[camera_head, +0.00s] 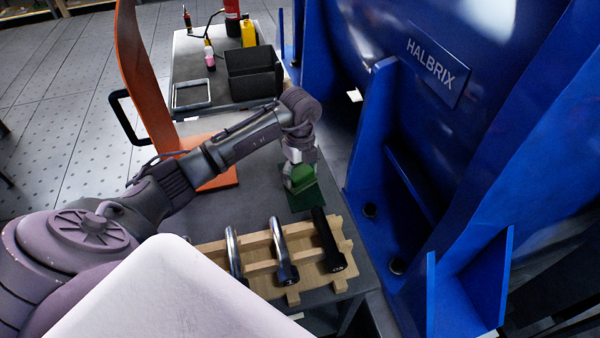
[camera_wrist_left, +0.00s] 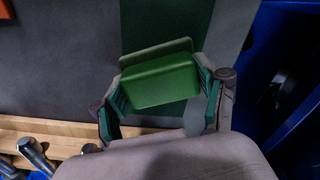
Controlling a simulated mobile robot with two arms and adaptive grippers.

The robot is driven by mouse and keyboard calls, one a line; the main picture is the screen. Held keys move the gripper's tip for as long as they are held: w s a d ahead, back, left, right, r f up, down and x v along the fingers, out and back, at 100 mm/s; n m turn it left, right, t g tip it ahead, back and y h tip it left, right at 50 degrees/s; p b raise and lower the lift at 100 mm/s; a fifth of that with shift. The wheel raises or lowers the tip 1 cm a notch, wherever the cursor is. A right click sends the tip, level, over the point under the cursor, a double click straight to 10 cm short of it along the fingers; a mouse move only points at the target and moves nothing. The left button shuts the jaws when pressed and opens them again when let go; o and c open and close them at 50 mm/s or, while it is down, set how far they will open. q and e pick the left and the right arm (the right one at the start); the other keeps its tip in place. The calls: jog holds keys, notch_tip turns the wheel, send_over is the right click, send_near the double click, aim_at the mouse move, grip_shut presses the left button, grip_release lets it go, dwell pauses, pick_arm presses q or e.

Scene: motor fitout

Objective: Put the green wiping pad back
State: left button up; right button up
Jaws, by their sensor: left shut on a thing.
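The green wiping pad (camera_wrist_left: 160,85) is a bright green block between the fingers of my left gripper (camera_wrist_left: 160,98) in the left wrist view. In the head view my left gripper (camera_head: 300,180) points down and the pad (camera_head: 301,176) is partly hidden by it. A flat dark green patch (camera_head: 306,199) lies on the grey table under the pad. It also shows behind the pad in the left wrist view (camera_wrist_left: 232,14). I cannot tell whether the pad touches the patch. My right gripper is not in view.
A wooden rack (camera_head: 210,250) with several metal tools stands just in front of the pad. An orange bracket (camera_head: 222,178) stands to the left. The blue HALBRIX housing (camera_head: 375,140) rises close on the right. A black bin (camera_head: 254,82) and bottles stand at the back.

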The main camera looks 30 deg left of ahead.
aim_at(300, 171)
pick_arm(q)
jog(key=shift+f, duration=0.15)
jog(key=o, duration=1)
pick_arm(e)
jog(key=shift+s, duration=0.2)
pick_arm(q)
jog(key=shift+r, duration=0.45)
notch_tip(300, 171, up, 7)
jog(key=shift+p, duration=0.45)
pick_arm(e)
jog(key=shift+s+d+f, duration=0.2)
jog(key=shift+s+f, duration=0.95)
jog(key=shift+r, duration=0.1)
